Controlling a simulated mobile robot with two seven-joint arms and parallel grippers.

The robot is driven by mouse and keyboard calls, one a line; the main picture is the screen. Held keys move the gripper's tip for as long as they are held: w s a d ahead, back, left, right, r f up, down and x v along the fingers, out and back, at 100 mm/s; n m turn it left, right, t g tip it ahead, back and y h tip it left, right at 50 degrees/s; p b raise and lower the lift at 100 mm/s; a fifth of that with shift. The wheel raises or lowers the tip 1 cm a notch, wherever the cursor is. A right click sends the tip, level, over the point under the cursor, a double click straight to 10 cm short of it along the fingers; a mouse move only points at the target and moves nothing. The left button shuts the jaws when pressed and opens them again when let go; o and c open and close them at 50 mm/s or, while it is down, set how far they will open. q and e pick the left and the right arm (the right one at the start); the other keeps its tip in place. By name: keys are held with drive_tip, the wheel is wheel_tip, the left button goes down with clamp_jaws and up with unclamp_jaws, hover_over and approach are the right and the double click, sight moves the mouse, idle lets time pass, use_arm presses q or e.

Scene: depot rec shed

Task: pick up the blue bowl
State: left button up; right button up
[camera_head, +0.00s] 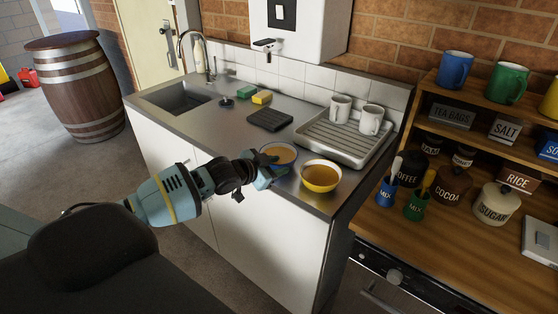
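The blue bowl (292,163) stands upright on the steel counter near its front edge and holds something brown. My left gripper (268,172) is at the bowl's near left side, at rim height, and covers part of that side. Its fingertips overlap the bowl in the picture. I cannot tell whether they touch it or whether a finger is inside the rim, nor how far the fingers are apart. A yellow bowl (322,187), also with brown contents, stands just right of the blue one. My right gripper is not in view.
Behind the bowls are a dark ribbed mat (270,119) and a drainer (322,146) with two white mugs. A sink (178,98) is at the far left. A wooden shelf unit (440,215) with jars and mugs stands at right. Counter left of the blue bowl is clear.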

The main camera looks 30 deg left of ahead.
sight(288, 164)
use_arm(q)
drive_tip(key=shift+x, duration=2.55)
drive_tip(key=shift+d+r, duration=0.15)
drive_tip(key=shift+c, duration=0.3)
clamp_jaws()
